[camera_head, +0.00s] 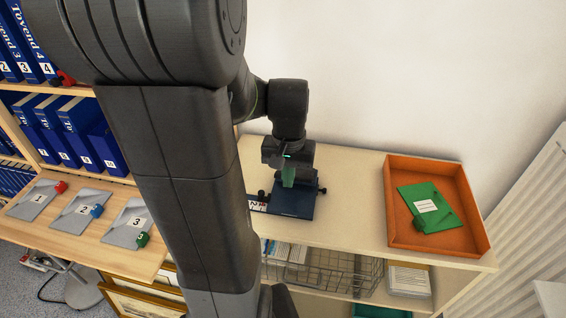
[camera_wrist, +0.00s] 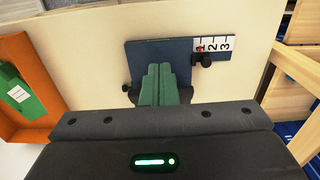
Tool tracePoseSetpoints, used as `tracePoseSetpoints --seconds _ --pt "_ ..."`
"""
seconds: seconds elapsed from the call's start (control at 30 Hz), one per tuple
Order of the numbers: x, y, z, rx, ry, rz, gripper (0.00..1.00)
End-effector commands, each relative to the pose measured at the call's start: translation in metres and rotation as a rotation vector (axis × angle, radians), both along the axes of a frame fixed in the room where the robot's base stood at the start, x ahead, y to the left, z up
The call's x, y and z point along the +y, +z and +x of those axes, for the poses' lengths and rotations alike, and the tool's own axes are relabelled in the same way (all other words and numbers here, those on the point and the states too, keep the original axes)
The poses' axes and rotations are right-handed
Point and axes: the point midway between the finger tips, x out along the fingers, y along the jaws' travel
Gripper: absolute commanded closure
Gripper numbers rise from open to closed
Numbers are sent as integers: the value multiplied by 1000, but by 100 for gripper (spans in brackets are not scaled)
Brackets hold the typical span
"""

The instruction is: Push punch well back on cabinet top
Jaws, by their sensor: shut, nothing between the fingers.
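The punch, a dark blue flat plate (camera_head: 293,205) with black knobs at its sides and a white numbered strip at one end, sits on the pale wood cabinet top (camera_head: 350,215). In the wrist view the punch (camera_wrist: 185,57) lies just beyond my fingertips, with its numbered strip at the right. My gripper (camera_head: 288,183) points down at the punch with its green fingers together and empty; they also show in the wrist view (camera_wrist: 158,72). The fingers and wrist hide part of the punch. I cannot tell whether they touch it.
An orange tray (camera_head: 396,235) holding a green labelled object (camera_head: 430,207) stands on the cabinet top at right. The white wall (camera_head: 400,80) rises behind. Wire baskets (camera_head: 335,272) sit on the shelf below. A desk with numbered grey plates (camera_head: 82,212) and blue binders are at left.

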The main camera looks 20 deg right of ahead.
Motion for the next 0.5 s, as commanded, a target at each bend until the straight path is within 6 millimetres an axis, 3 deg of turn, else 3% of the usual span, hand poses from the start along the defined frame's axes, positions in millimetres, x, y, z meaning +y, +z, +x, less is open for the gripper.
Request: tracePoseSetpoints --seconds 0.23,0.5 --pt "1 -55 -1 6 1 2 100" --pt "-17 -49 29 1 0 1 100"
